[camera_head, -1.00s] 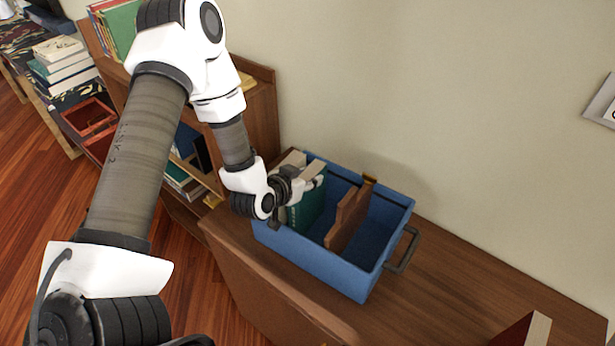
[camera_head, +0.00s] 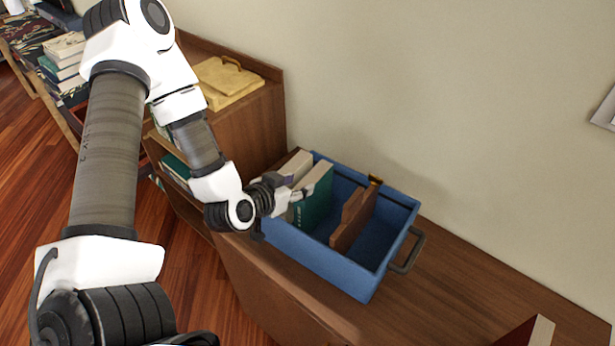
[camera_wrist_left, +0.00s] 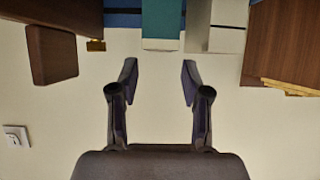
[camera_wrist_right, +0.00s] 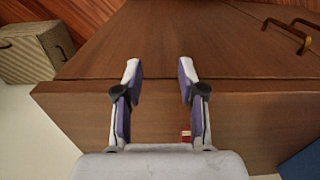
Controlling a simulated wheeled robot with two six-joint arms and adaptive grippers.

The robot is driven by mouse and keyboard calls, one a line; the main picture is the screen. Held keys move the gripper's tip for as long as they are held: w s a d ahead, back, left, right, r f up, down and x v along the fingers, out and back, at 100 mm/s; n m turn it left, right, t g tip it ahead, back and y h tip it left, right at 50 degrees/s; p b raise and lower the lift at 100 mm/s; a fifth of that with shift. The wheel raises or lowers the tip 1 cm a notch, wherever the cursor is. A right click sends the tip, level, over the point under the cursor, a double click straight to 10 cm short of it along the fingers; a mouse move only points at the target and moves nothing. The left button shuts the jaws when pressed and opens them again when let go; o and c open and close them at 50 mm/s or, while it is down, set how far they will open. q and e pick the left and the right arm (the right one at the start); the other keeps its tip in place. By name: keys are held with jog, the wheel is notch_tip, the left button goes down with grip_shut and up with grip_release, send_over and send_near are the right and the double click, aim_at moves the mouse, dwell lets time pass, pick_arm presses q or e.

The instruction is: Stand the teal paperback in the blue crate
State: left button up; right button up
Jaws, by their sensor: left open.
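The teal paperback (camera_head: 314,203) stands upright in the left part of the blue crate (camera_head: 318,258), beside another pale-edged book (camera_head: 292,168). Its teal cover also shows at the top of the left wrist view (camera_wrist_left: 161,20). My left gripper (camera_head: 303,190) is at the book's left, close to its upper edge. In the left wrist view its fingers (camera_wrist_left: 155,82) are spread with nothing between them, and the book lies just beyond the tips. My right gripper (camera_wrist_right: 160,75) is open and empty above a brown wooden surface; it is outside the head view.
A brown wooden divider (camera_head: 352,218) stands in the crate's middle, with an empty space to its right. The crate has a dark handle (camera_head: 408,250) and sits on a wooden cabinet top (camera_head: 470,282). A bookshelf with a yellow case (camera_head: 226,78) stands at the left.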

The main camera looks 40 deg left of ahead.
pick_arm(q)
jog(key=s+d+f+g+p, duration=0.2)
jog(key=s+d+f+g, duration=0.2)
jog(key=s, duration=0.6)
jog(key=s+d+f+g+p, duration=0.3)
jog(key=s+f+g, duration=0.5)
jog(key=s, duration=0.3)
jog(key=shift+s+d+f+p, duration=0.15)
jog(key=shift+d+f+p, duration=0.2)
jog(key=shift+d+f, duration=0.25)
pick_arm(e)
notch_tip(320, 180, up, 8)
jog(key=shift+f, duration=0.15)
pick_arm(q)
jog(key=shift+d+r, duration=0.2)
jog(key=shift+d, duration=0.1)
pick_arm(e)
jog(key=shift+w+d, duration=0.1)
jog(key=shift+d, duration=0.05)
pick_arm(q)
jog(key=shift+a, duration=0.15)
